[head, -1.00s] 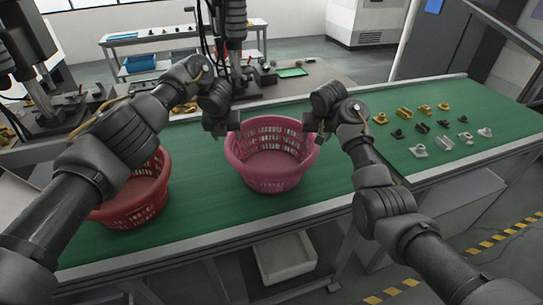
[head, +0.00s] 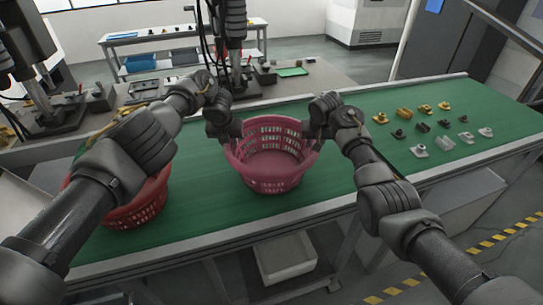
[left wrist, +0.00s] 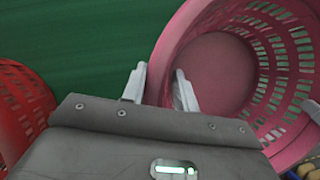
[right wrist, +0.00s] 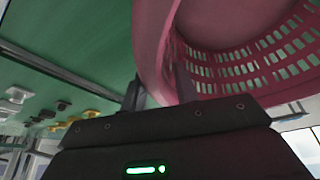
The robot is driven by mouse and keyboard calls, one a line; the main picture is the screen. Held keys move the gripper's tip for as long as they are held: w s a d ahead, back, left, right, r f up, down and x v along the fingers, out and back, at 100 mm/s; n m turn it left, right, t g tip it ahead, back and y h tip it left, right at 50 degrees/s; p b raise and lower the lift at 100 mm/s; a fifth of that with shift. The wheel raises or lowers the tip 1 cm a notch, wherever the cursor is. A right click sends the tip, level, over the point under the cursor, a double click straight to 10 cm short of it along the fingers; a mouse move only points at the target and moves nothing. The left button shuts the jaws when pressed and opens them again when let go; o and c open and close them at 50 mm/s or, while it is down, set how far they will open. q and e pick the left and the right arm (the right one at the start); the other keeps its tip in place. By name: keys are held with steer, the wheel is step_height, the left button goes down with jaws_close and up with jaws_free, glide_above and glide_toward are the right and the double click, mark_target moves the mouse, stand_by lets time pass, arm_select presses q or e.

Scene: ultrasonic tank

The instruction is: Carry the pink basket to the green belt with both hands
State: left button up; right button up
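The pink basket (head: 272,186) stands upright and empty on the green surface (head: 215,215), in the middle of the head view. My left gripper (head: 226,138) is at the left side of its rim. In the left wrist view the left gripper's fingers (left wrist: 160,88) are apart, one outside and one inside the basket wall. My right gripper (head: 318,134) is at the right side of the rim. In the right wrist view the right gripper's fingers (right wrist: 158,90) are apart with the rim between them. Neither view clearly shows fingers pressing on the wall.
A red basket (head: 135,213) stands on the left, partly behind my left arm. Several small yellow, dark and grey parts (head: 445,143) lie on the right of the green surface. A white bin (head: 284,257) is below its front edge. Machines stand behind.

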arm_select(q)
jaws_close()
arm_select(e)
steer(key=c, duration=0.5)
arm_select(q)
steer(key=shift+r, duration=0.2)
arm_select(e)
steer(key=shift+r, duration=0.2)
steer(key=shift+c, duration=0.2)
